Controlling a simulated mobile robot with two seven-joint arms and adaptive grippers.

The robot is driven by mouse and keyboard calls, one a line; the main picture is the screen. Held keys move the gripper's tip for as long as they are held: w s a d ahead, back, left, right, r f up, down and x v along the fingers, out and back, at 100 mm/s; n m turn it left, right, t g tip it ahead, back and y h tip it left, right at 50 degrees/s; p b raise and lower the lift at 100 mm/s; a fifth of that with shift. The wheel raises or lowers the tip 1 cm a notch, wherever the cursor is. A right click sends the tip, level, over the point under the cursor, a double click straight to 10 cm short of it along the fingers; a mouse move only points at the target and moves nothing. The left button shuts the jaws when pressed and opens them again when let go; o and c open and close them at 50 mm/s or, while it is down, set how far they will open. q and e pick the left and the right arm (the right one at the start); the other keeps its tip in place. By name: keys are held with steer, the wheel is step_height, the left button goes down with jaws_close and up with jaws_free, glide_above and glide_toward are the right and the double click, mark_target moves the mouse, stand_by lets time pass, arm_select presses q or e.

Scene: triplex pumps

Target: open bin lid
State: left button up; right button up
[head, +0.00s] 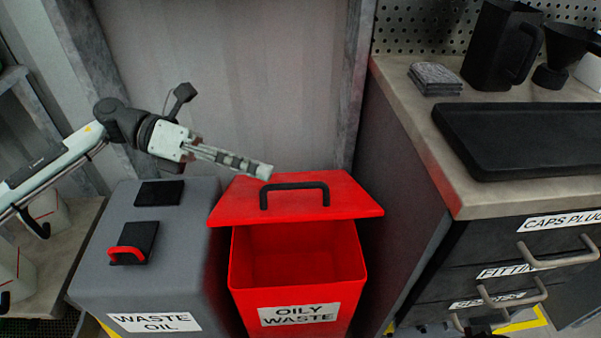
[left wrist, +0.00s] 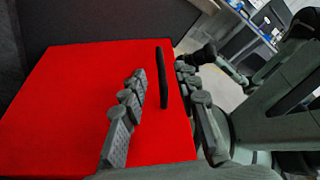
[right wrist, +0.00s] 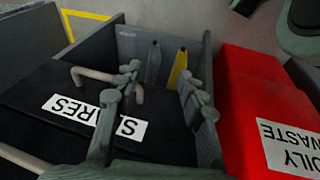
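The red bin (head: 298,265), labelled OILY WASTE, stands in the middle of the head view. Its red lid (head: 350,200) is raised at the front, and the bin's inside shows below it. A black handle (head: 295,187) stands on the lid. My left gripper (head: 266,171) is at the left end of this handle. In the left wrist view, its two fingers (left wrist: 160,70) are apart, with the handle (left wrist: 164,90) between them; I cannot tell if they touch it. My right gripper (right wrist: 158,72) is open and empty in front of a drawer labelled SPARES (right wrist: 95,117).
A grey WASTE OIL bin (head: 180,255) stands left of the red bin. At right is a workbench (head: 420,130) with a black tray (head: 520,135), a black jug (head: 500,45) and drawers with protruding handles (head: 555,258). A grey wall panel is behind the bins.

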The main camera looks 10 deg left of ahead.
mark_target(298, 183)
arm_select(q)
steer(key=shift+d, duration=0.15)
steer(key=p+x, duration=0.1)
steer(key=x, duration=0.6)
steer(key=shift+s+d+f, duration=0.1)
steer(key=shift+s+f, duration=0.05)
steer(key=shift+f, duration=0.05)
arm_select(e)
steer(key=shift+a+x, duration=0.15)
steer(key=shift+x, duration=0.45)
steer(key=shift+a+x, duration=0.15)
steer(key=shift+x, duration=0.45)
arm_select(q)
jaws_close()
